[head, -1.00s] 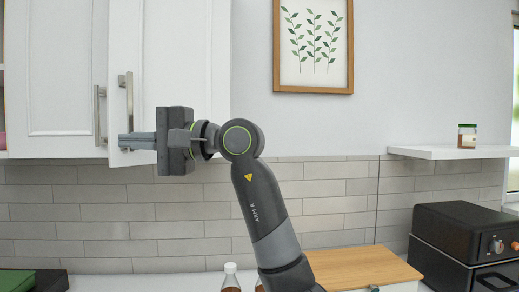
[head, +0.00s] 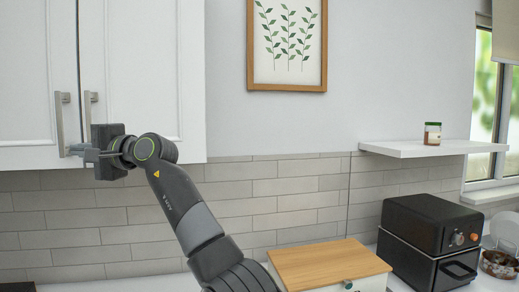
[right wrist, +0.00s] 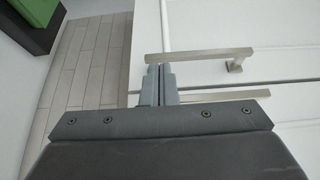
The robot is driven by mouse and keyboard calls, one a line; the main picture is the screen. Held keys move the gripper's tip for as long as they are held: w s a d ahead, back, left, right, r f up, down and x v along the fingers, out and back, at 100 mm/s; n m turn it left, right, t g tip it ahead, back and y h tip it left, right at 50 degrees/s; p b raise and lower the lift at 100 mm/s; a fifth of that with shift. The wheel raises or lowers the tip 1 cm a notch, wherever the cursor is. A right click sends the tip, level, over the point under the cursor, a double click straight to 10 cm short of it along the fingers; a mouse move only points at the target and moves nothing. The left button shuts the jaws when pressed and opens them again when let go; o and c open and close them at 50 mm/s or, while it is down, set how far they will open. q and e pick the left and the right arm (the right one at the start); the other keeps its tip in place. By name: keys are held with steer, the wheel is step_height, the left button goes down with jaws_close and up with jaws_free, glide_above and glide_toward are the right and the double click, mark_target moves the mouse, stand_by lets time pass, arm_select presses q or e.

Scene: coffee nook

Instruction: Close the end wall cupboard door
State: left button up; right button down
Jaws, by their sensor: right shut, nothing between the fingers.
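The end wall cupboard door (head: 150,70) is the white panelled door on the right of the pair, with a vertical metal handle (head: 88,112). It looks level with the door beside it (head: 25,75), with only a thin seam between them. My left gripper is not in view.
A white shelf (head: 430,149) with a small jar (head: 432,134) is on the wall at right. Below stand a black oven (head: 430,240) and a wooden-topped box (head: 325,262). A framed picture (head: 287,87) hangs right of the cupboard.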

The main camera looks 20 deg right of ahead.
steer(key=shift+w+a, duration=0.1)
steer(key=shift+w, duration=0.3)
steer(key=shift+w, duration=0.1)
stand_by(0.5)
